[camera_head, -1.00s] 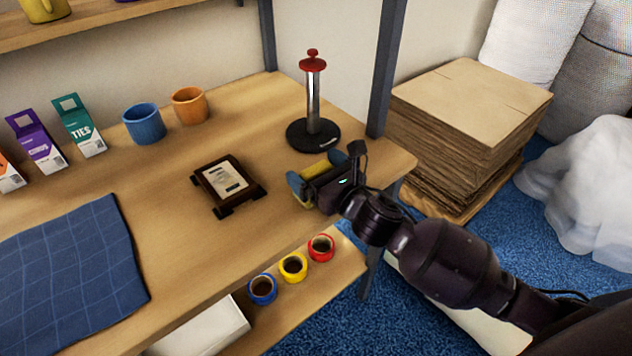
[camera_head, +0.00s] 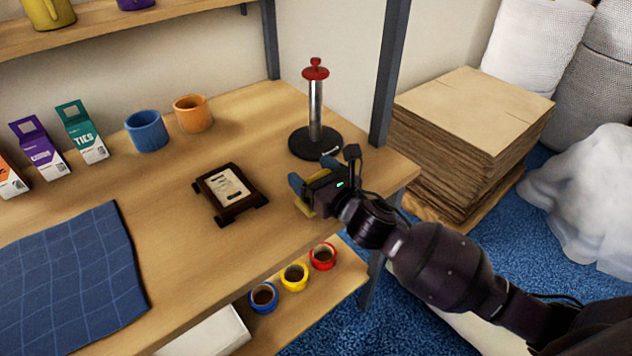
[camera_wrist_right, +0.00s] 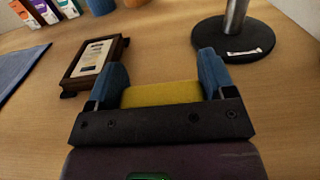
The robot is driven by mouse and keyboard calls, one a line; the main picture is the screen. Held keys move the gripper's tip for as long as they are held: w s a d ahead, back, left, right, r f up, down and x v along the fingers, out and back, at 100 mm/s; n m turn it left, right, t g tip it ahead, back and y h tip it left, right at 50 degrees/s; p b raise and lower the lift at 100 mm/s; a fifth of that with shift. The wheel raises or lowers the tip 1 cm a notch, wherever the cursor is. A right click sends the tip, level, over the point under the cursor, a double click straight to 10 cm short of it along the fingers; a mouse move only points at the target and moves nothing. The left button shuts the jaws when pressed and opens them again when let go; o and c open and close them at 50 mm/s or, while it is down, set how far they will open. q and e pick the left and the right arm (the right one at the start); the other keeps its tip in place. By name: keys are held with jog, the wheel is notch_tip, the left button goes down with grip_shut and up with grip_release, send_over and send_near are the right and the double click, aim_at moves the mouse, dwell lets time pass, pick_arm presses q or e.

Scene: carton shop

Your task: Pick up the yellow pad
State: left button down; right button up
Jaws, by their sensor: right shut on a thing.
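The yellow pad (camera_wrist_right: 161,94) lies between the two blue fingertips of my right gripper (camera_wrist_right: 163,78) in the right wrist view, with a finger against each side. In the head view my right gripper (camera_head: 306,187) is low over the table's right end, and only a small part of the yellow pad (camera_head: 304,209) shows below it. The gripper is shut on the pad and hides most of it. I cannot tell whether the pad touches the tabletop. My left gripper is not in view.
A dark wooden framed plaque (camera_head: 231,192) is left of the gripper. A red-topped stand (camera_head: 316,140) with a round black base is just behind it. A shelf post (camera_head: 388,75) rises behind to the right. Rolls of tape (camera_head: 293,277) sit on the lower shelf.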

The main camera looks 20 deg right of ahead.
pick_arm(q)
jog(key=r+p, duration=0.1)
jog(key=p, duration=0.1)
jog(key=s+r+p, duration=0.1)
jog(key=p, duration=0.1)
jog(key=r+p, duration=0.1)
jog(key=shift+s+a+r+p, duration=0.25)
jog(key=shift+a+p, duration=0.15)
pick_arm(e)
notch_tip(320, 180, up, 20)
jog(key=o, duration=0.4)
jog(key=shift+c, duration=1.2)
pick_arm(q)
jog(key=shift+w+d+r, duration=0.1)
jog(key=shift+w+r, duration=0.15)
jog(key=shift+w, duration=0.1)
pick_arm(e)
jog(key=shift+c, duration=0.3)
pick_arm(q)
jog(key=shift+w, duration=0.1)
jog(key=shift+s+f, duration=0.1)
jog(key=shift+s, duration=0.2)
